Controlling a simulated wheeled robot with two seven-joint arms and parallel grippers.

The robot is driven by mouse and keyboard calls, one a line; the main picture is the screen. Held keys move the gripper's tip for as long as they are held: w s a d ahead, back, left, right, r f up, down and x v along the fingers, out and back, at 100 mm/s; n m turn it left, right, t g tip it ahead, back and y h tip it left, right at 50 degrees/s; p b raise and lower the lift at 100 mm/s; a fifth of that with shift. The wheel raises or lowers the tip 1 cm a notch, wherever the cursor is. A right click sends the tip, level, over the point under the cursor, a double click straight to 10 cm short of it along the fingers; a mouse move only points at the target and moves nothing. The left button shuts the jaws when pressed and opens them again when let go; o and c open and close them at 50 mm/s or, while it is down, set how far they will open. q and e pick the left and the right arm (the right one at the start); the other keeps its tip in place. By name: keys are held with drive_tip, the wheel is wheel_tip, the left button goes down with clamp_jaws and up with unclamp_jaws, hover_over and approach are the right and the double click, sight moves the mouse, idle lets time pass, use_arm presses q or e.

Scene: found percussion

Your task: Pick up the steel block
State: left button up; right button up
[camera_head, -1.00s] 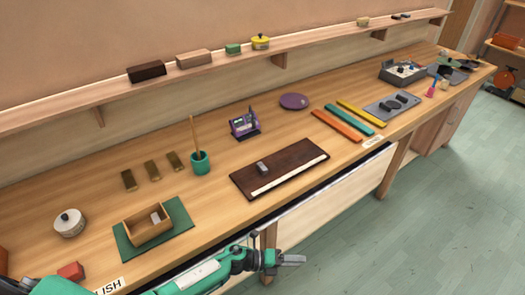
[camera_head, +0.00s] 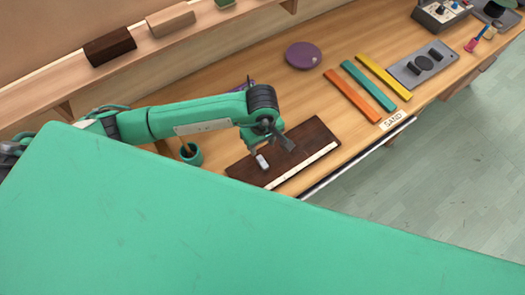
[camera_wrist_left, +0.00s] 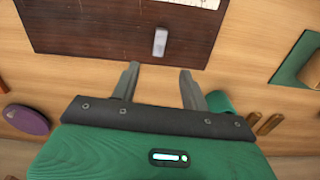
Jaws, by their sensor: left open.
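The steel block (camera_head: 262,161) is a small light grey block lying on the dark wooden board (camera_head: 314,136). In the left wrist view, the block (camera_wrist_left: 160,42) lies near the board's edge, just beyond the fingertips and lined up with the gap between them. My left gripper (camera_head: 269,149) is over the board beside the block. In the wrist view, my left gripper (camera_wrist_left: 160,69) is open, with nothing between its fingers. The block is apart from both fingers. My right gripper is not in view.
A teal cup (camera_head: 191,155) stands left of the board. A purple disc (camera_head: 303,55) lies behind it. Orange (camera_head: 352,96), teal (camera_head: 368,86) and yellow (camera_head: 384,77) strips lie to the right. A green part of my own body covers the lower left of the head view.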

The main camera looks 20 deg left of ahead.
use_arm(q)
drive_tip(key=b, duration=0.2)
hover_over(262, 161)
drive_tip(key=f, duration=0.5)
drive_tip(key=shift+s+d+f, duration=0.15)
drive_tip(key=shift+s+f, duration=0.05)
drive_tip(key=shift+s, duration=0.15)
drive_tip(key=shift+w+f+b, duration=0.15)
drive_tip(key=shift+f+b, duration=0.15)
drive_tip(key=shift+f, duration=0.85)
wheel_tip(262, 161, down, 4)
drive_tip(key=shift+b, duration=1.05)
drive_tip(key=shift+w, duration=0.1)
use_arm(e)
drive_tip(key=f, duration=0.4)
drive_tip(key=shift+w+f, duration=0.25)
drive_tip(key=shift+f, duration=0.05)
use_arm(q)
drive_tip(key=shift+r, duration=0.1)
clamp_jaws()
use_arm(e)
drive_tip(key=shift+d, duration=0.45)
